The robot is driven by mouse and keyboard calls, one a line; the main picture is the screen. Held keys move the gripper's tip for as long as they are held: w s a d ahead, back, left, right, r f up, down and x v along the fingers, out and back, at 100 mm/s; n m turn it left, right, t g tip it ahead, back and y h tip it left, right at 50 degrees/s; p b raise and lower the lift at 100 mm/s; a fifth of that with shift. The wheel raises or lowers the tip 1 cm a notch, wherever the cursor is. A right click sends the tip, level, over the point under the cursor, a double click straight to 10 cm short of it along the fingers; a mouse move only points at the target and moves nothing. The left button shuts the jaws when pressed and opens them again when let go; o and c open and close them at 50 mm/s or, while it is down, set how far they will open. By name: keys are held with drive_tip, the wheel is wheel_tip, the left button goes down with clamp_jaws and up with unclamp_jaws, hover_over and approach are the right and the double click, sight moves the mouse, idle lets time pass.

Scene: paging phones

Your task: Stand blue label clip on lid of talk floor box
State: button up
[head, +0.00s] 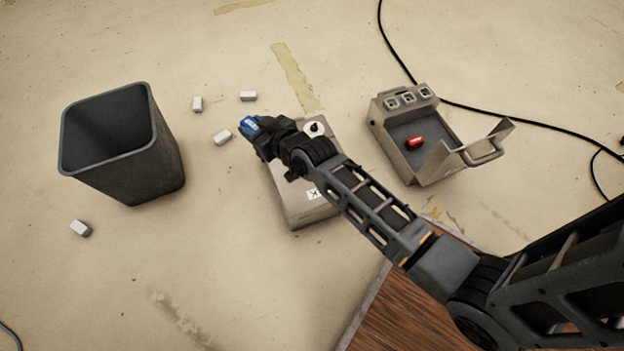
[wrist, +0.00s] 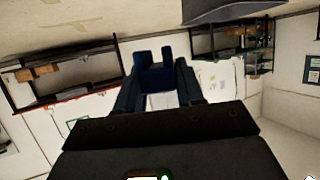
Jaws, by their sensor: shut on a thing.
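My gripper (head: 254,133) is shut on the blue label clip (head: 249,124), which shows a small white label. In the wrist view the clip (wrist: 153,72) is a dark blue shape between the fingers. A closed grey-beige box (head: 301,208) lies on the floor under my gripper and arm, which hide part of it. It has a round white plate with a black knob and a small marked tag. A second floor box (head: 440,175) at the right stands open, its lid swung to the right. I cannot tell from its markings which box is the talk box.
A dark grey bin (head: 125,150) stands at the left. Several small white blocks (head: 222,137) lie scattered on the floor. A red clip (head: 414,143) lies inside the open box. A black cable (head: 480,111) runs behind that box.

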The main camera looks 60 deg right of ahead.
drive_tip(key=s+d+f+m+h, duration=0.1)
drive_tip(key=d+f, duration=0.3)
drive_tip(key=d, duration=0.1)
drive_tip(key=s+d+f+m+g+h, duration=0.1)
drive_tip(key=s+d+f+m+h, duration=0.1)
drive_tip(key=d+f, duration=0.2)
drive_tip(key=s+d+f+m+g+h, duration=0.1)
drive_tip(key=d+f, duration=0.3)
drive_tip(key=d, duration=0.4)
drive_tip(key=shift+s+f+m+h, duration=0.15)
drive_tip(key=shift+s+m+h, duration=0.15)
drive_tip(key=shift+s+h, duration=0.3)
drive_tip(key=s+a+b, duration=0.2)
drive_tip(key=s, duration=1.5)
drive_tip(key=w+a+f, duration=0.2)
drive_tip(key=w+a+f+b, duration=0.1)
drive_tip(key=w+a+f, duration=0.1)
drive_tip(key=w+f, duration=0.1)
drive_tip(key=w+a+f, duration=0.2)
drive_tip(key=w+a, duration=0.1)
drive_tip(key=shift+w+a+f+b, duration=0.1)
drive_tip(key=shift+w+f+b, duration=0.15)
drive_tip(key=shift+b, duration=0.15)
wheel_tip(320, 180, down, 4)
drive_tip(key=b, duration=0.3)
drive_tip(key=shift+r, duration=0.1)
